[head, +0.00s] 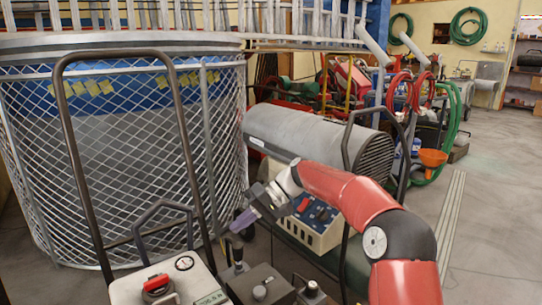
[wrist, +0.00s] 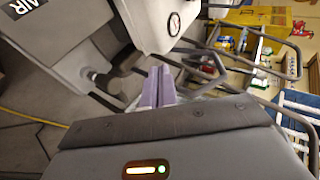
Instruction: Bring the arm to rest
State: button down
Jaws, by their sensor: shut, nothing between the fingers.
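My red and grey arm reaches in from the lower right of the head view. My gripper (head: 238,224) has pale purple fingers and points left and down, in front of a beige control box. In the wrist view the two fingers of my gripper (wrist: 158,85) lie side by side, shut and empty. The beige control box (head: 318,236) carries a red and a blue switch; my wrist hides part of it.
A pale machine (head: 150,292) with a red switch and gauge stands close below the gripper. A dark frame handle (head: 75,150) rises before the mesh cage (head: 110,150). A grey cylinder (head: 310,135) lies behind the arm. Clear floor (head: 500,200) is at right.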

jog(key=s+d+r+m+t+h+p, duration=0.2)
jog(key=s+d+r+t+h, duration=0.15)
jog(key=s+d, duration=0.4)
jog(key=s+d+r+m+t+h+p, duration=0.1)
jog(key=s+d+r+t+h+p, duration=0.25)
jog(key=s, duration=0.75)
jog(key=s+d+f+m+t+h, duration=0.1)
jog(key=s+d+m+t+h, duration=0.1)
jog(key=s+d, duration=1)
jog(key=shift+s+f+h, duration=0.4)
jog(key=shift+s+h, duration=0.3)
jog(key=shift+s, duration=0.4)
